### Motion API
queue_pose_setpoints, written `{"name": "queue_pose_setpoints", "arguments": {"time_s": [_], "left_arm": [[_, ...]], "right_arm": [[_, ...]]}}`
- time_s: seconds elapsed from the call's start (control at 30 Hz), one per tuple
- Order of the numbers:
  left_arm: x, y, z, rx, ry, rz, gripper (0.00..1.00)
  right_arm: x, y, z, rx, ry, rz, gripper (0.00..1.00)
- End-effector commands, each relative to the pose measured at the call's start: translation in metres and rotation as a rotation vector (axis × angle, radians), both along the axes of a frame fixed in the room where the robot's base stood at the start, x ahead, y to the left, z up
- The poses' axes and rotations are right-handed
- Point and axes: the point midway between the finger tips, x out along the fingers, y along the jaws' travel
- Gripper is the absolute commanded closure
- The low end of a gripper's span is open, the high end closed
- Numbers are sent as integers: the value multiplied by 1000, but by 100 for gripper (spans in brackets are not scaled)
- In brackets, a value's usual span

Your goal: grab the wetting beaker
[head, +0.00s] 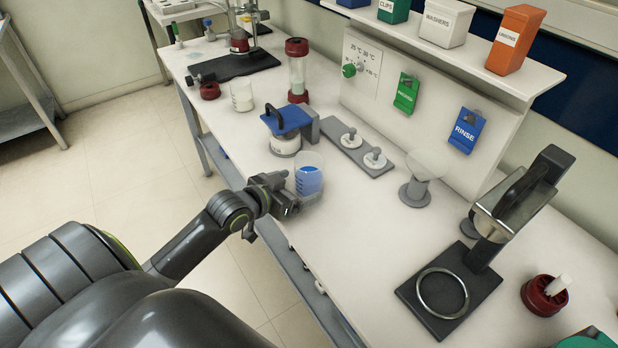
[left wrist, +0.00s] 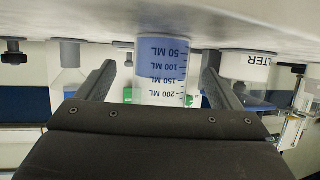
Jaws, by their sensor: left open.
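A clear beaker with blue liquid (head: 309,180) stands upright near the front edge of the bench; I take it to be the wetting beaker. My left gripper (head: 290,193) is open at bench height, right at the beaker's near side. In the left wrist view, which is upside down, the beaker (left wrist: 162,72) with its ML marks stands between the two open fingers (left wrist: 158,72). A gap shows on each side, so the fingers do not grip it. My right gripper is not in view.
A blue-lidded pot (head: 286,132) stands just behind the beaker. A grey holder with two knobs (head: 352,150) and a glass funnel stand (head: 415,190) are to its right. A second beaker (head: 242,95) stands farther back. A black ring stand (head: 440,295) is at the front right.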

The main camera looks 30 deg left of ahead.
Motion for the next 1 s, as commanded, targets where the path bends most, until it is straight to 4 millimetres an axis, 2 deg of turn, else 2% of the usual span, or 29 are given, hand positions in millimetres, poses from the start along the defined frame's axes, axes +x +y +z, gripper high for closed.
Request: {"name": "queue_pose_setpoints", "arguments": {"time_s": [0.17, 0.5, 0.8, 0.83, 1.0], "left_arm": [[10, -1, -3, -2, 0, 1, 13], [47, -5, -19, -1, 0, 2, 13], [51, -6, -21, 0, 1, 0, 13], [51, -6, -21, 0, 1, 0, 14], [51, -6, -21, -1, 1, 0, 37]], "right_arm": [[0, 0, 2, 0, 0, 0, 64], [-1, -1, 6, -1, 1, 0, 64], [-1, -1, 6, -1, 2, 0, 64], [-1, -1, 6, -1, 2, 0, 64], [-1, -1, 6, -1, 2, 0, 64]]}}
